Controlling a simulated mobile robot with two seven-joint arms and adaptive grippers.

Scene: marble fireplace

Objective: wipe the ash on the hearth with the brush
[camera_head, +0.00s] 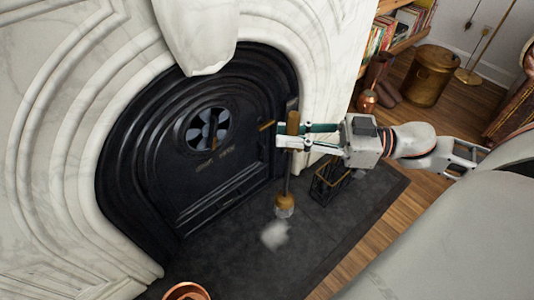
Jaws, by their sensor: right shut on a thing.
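My right gripper (292,136) is shut on the upper wooden handle of the brush (286,190). The brush hangs nearly upright, with its pale bristle head (284,211) down near the hearth. A light grey patch of ash (274,235) lies on the dark slate hearth (330,232), just in front of and slightly left of the bristles. I cannot tell whether the bristles touch the stone. My left gripper is not in view.
The black iron fireplace door (225,170) and white marble surround (45,150) stand behind and left. A black wire stand (330,180) is right of the brush. A copper vessel (186,292) sits at the front left. A brass bucket (430,75) stands beyond the hearth.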

